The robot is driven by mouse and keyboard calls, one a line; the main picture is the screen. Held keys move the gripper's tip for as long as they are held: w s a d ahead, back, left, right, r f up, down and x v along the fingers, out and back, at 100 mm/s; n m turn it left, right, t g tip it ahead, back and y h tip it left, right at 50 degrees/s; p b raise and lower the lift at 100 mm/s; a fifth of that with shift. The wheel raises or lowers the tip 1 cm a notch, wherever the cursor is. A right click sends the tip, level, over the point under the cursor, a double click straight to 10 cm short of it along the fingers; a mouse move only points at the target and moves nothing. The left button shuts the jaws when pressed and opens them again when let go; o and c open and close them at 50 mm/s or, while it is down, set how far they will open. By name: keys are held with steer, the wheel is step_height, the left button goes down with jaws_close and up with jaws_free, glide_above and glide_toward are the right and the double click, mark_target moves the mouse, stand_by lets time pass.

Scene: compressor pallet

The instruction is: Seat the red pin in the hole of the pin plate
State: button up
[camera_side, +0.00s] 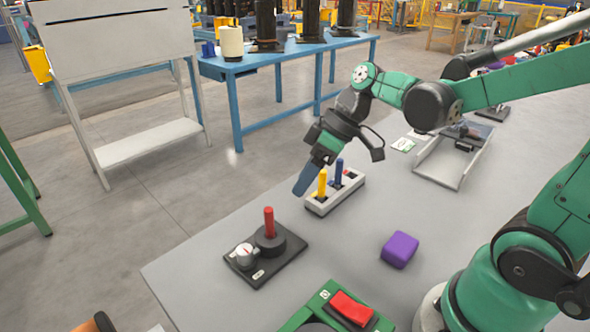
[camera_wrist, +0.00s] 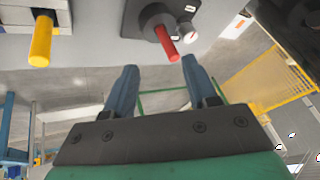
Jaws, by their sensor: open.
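The red pin (camera_side: 269,222) stands upright in the round black boss of the pin plate (camera_side: 262,274); how deep it sits I cannot tell. In the wrist view the red pin (camera_wrist: 166,42) shows beyond and between my fingers, nearer the right one, with the black plate (camera_wrist: 134,18) around its base. My gripper (camera_side: 301,190) is open and empty, tilted down, above and to the right of the red pin in the side view, just left of the yellow pin. Both fingers show apart in the wrist view (camera_wrist: 158,66), with nothing between them.
A pale rack (camera_side: 325,206) holds a yellow pin (camera_side: 322,183) and a blue pin (camera_side: 338,172) close to my gripper. A white dial (camera_side: 244,254) is on the pin plate. A purple block (camera_side: 400,249) and a red switch (camera_side: 351,307) are nearer the front. Bare table lies between.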

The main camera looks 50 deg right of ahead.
steer(key=shift+s+d+r+m+t+h, duration=0.15)
steer(key=shift+s+r+m+t+h, duration=0.1)
steer(key=shift+s+m+t+h, duration=0.5)
steer(key=shift+s+d+r+m+t+h, duration=0.25)
steer(key=shift+m+t+h, duration=0.35)
steer(key=shift+m+h, duration=0.5)
steer(key=shift+s+d+r+m+t+h, duration=0.1)
steer(key=shift+s+r+m+t+h, duration=0.15)
steer(key=shift+s+m+t+h, duration=0.65)
steer(key=shift+w+g, duration=0.25)
steer(key=shift+w, duration=0.05)
